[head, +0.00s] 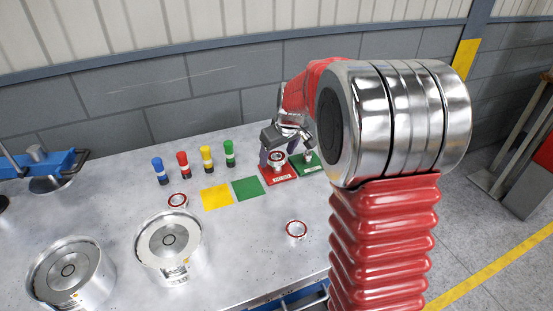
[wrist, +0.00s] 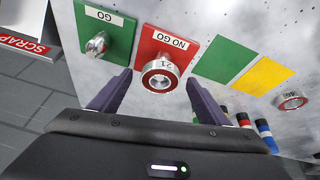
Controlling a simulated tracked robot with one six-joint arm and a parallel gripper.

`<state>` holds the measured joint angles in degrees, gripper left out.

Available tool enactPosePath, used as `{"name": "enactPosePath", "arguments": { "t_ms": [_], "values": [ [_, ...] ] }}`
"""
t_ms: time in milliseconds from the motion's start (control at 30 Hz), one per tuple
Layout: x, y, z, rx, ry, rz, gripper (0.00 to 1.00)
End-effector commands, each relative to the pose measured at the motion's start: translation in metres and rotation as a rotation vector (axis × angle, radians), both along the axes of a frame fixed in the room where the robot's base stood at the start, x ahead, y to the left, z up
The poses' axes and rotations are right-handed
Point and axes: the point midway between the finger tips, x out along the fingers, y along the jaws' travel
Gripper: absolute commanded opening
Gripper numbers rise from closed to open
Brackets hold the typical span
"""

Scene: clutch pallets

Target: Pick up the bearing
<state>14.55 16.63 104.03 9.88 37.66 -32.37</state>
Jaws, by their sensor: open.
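A bearing (wrist: 161,77) with a red ring and a printed silver rim is at the red NO GO plate (wrist: 176,42), in the middle of the wrist view. The bearing also shows in the head view (head: 277,157). My gripper (wrist: 162,84) is open, with one purple finger on each side of this bearing in the picture. I cannot tell whether the fingers touch it. A second bearing (head: 177,201) lies on the bench left of the yellow square. A third bearing (head: 296,229) lies nearer the bench's front.
The green GO plate (wrist: 104,32) with a bare metal plug stands beside the NO GO plate. Blue, red, yellow and green cylinders (head: 207,158) stand behind the yellow square (head: 216,196) and green square (head: 248,188). Two round metal housings (head: 168,245) are at left.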

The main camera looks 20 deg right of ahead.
Motion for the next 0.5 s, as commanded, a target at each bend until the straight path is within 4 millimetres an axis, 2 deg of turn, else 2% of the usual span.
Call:
{"name": "enactPosePath", "arguments": {
  "t_ms": [500],
  "values": [
    [-0.0002,0.0001,0.0004,0.0,0.0,0.0,0.68]
  ]
}}
